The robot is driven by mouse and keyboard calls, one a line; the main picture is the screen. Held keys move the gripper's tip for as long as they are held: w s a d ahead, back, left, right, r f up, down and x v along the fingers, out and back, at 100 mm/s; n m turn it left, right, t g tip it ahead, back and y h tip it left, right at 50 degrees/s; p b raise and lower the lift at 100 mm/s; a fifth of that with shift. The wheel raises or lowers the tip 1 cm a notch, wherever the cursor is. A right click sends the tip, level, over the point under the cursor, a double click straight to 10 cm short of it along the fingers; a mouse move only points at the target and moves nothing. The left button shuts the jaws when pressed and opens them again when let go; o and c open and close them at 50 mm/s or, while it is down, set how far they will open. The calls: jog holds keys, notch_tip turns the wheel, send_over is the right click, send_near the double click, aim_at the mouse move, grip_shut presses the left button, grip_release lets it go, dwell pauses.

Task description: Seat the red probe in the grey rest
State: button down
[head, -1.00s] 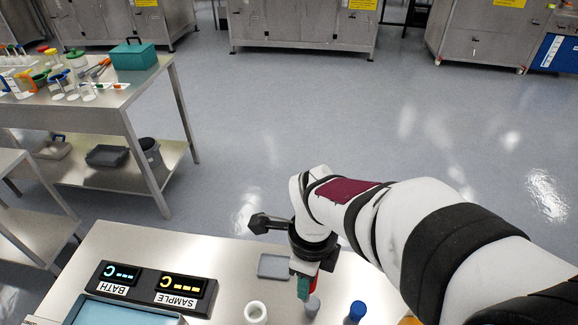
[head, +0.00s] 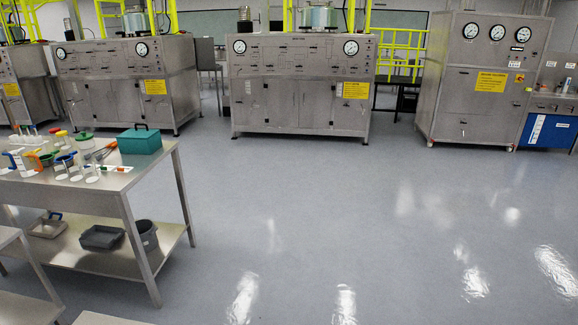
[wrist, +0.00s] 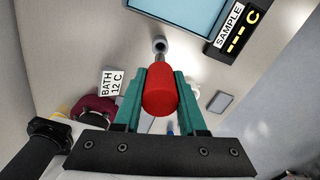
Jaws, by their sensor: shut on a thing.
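In the wrist view the red probe (wrist: 160,92) is between the two teal fingers of my gripper (wrist: 160,98), which are shut on its thick red body. Its thin metal stem points away from me, toward a round, pale grey socket with a dark opening (wrist: 159,44). The stem's end overlaps this socket in the picture, so I cannot tell whether it touches or enters it. I also cannot tell for sure that this socket is the grey rest. The head view shows neither my gripper nor the probe.
Near the socket are a blue bath panel (wrist: 184,10) and the SAMPLE display (wrist: 233,32). A BATH 12 C card (wrist: 111,83) is left, a small grey tray (wrist: 220,102) right. In the head view, a steel side table (head: 128,177) borders open floor (head: 330,220).

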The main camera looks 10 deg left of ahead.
jog(key=shift+f, duration=0.1)
jog(key=shift+f, duration=2.8)
jog(key=shift+f, duration=2.95)
jog(key=shift+c, duration=2)
grip_release()
jog(key=shift+f, duration=0.1)
notch_tip(320, 180, up, 16)
jog(key=shift+f, duration=0.1)
jog(key=shift+w+d, duration=0.1)
